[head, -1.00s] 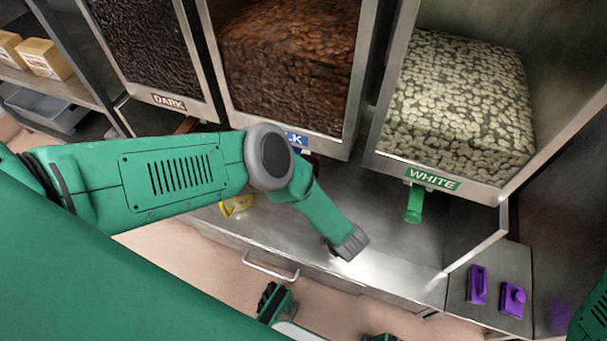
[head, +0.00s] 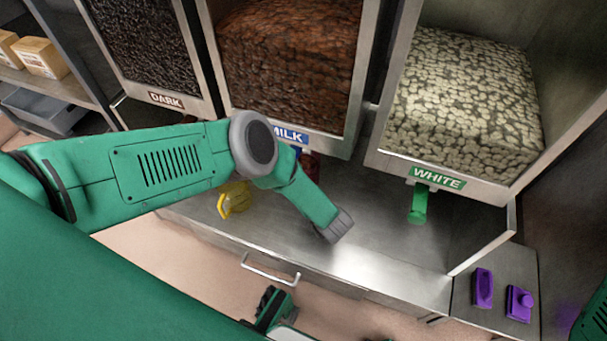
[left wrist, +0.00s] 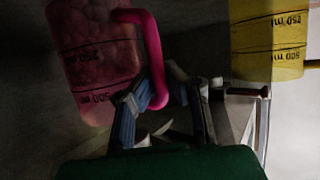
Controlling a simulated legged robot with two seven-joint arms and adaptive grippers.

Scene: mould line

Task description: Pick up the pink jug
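The pink jug (left wrist: 95,65) is at the upper left of the left wrist view, with dark volume marks on its wall. Its pink handle (left wrist: 152,45) reaches down between the fingers of my left gripper (left wrist: 163,88). The fingertips are close on either side of the handle; the dim picture does not show whether they press on it. My right gripper is not visible.
A yellow jug (head: 234,199) stands left of my forearm; it also shows in the wrist view (left wrist: 268,45). Hoppers marked dark, milk and white hang above the counter. A green lever (head: 418,205) hangs under the white hopper. Two purple pieces (head: 484,288) lie at the right.

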